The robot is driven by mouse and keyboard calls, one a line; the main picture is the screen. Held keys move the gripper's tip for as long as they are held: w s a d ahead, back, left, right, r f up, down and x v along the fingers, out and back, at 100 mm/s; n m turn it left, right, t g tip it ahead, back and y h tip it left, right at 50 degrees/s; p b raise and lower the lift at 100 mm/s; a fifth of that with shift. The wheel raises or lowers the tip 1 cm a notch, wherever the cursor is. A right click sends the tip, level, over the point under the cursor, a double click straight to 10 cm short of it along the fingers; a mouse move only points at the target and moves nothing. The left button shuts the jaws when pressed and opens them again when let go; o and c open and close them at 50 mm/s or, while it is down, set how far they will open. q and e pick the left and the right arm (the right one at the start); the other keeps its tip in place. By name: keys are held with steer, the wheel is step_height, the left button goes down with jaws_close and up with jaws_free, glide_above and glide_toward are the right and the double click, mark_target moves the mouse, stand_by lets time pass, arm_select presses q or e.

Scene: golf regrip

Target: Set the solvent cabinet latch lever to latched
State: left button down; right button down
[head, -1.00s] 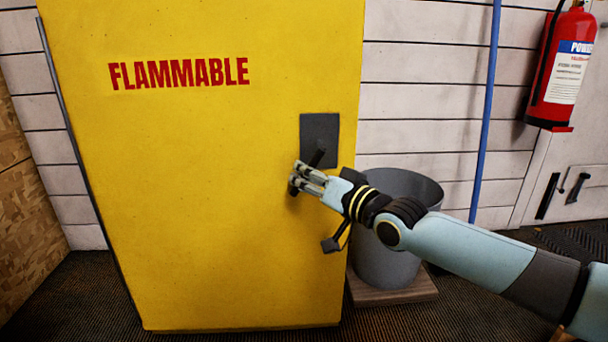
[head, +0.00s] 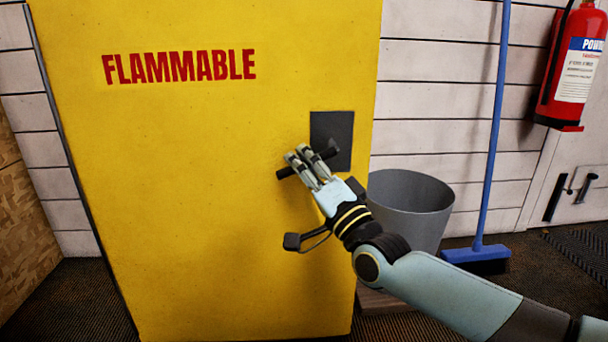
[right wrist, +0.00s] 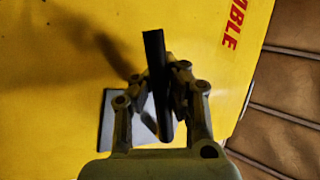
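The yellow solvent cabinet (head: 200,230) fills the left and middle of the head view, with red FLAMMABLE lettering. A dark latch plate (head: 335,135) sits near its right edge. The black latch lever (head: 327,154) crosses the plate and slants slightly down to the left, nearer level than upright. My right gripper (head: 298,155) is at the lever's left part, its fingers around the bar. In the right wrist view the lever (right wrist: 156,65) runs between the two fingers (right wrist: 161,78), which look closed on it. The exact contact is partly hidden. My left gripper is not in view.
A grey bin (head: 410,205) stands just right of the cabinet, behind my right arm. A blue broom (head: 492,130) leans on the white wall beside it. A red fire extinguisher (head: 572,70) hangs at the upper right.

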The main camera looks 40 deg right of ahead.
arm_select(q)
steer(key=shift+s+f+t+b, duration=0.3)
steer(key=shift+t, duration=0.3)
arm_select(e)
steer(key=shift+w+a+r+m+t+h, duration=0.1)
steer(key=shift+r+m+t+h, duration=0.3)
steer(key=shift+m+h, duration=0.65)
steer(key=shift+a+r+m+t+h, duration=0.15)
steer(key=shift+r+m+h, duration=0.4)
steer(key=shift+m, duration=0.9)
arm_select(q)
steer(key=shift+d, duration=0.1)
arm_select(e)
steer(key=shift+d+m+h, duration=0.1)
steer(key=shift+m+h, duration=0.2)
steer(key=shift+m, duration=0.1)
steer(key=c, duration=1.3)
jaws_free()
